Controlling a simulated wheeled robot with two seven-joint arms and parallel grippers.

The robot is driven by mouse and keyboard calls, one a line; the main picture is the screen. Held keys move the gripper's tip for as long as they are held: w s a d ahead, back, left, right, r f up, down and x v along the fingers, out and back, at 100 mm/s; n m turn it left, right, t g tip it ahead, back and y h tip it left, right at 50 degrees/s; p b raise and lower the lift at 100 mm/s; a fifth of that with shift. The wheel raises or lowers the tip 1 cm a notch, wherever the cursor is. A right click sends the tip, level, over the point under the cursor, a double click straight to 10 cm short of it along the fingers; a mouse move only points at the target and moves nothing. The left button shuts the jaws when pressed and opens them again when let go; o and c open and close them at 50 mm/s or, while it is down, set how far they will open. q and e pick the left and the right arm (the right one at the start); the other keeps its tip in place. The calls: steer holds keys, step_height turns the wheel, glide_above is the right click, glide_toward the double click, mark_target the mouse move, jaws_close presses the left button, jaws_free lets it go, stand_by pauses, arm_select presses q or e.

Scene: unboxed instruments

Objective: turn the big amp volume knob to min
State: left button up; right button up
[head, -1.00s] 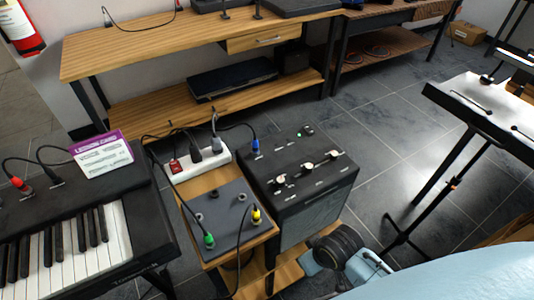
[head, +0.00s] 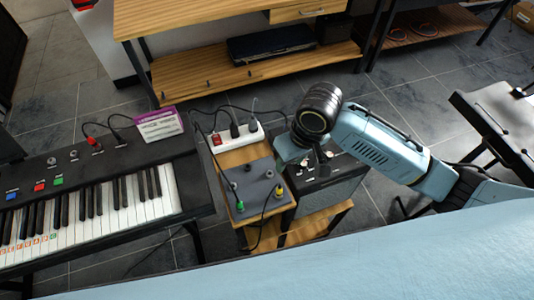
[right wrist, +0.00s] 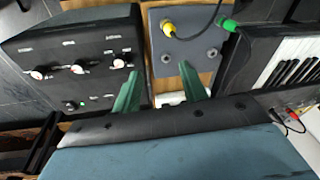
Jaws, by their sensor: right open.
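The black amp (head: 340,183) stands right of the small wooden stand in the head view, its top partly hidden by my right gripper (head: 303,157). In the right wrist view the amp (right wrist: 60,38) is at the left, with three pale-topped knobs in a row: one at the left (right wrist: 38,73), one in the middle (right wrist: 76,67) and one at the right (right wrist: 119,62). I cannot tell which is the big volume knob. My right gripper (right wrist: 160,84) is open and empty, its green fingers above and beside the amp, apart from the knobs. My left gripper is out of view.
A grey pedal board (head: 255,187) with green and yellow plugs sits left of the amp. A white power strip (head: 228,137) with plugs and cables lies behind it. A keyboard (head: 90,200) is at the left, a wooden bench (head: 185,75) behind.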

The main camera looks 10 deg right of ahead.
step_height(320, 180, up, 2)
steer(key=r+m+g+h, duration=0.1)
steer(key=m+h, duration=0.1)
glide_above(304, 163)
step_height(304, 163, down, 14)
steer(key=shift+r+b, duration=0.15)
steer(key=shift+b, duration=0.8)
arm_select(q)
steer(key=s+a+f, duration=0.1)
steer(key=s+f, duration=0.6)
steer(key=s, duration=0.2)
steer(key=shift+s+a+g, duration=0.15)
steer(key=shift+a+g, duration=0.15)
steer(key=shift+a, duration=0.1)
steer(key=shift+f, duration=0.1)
arm_select(e)
jaws_close()
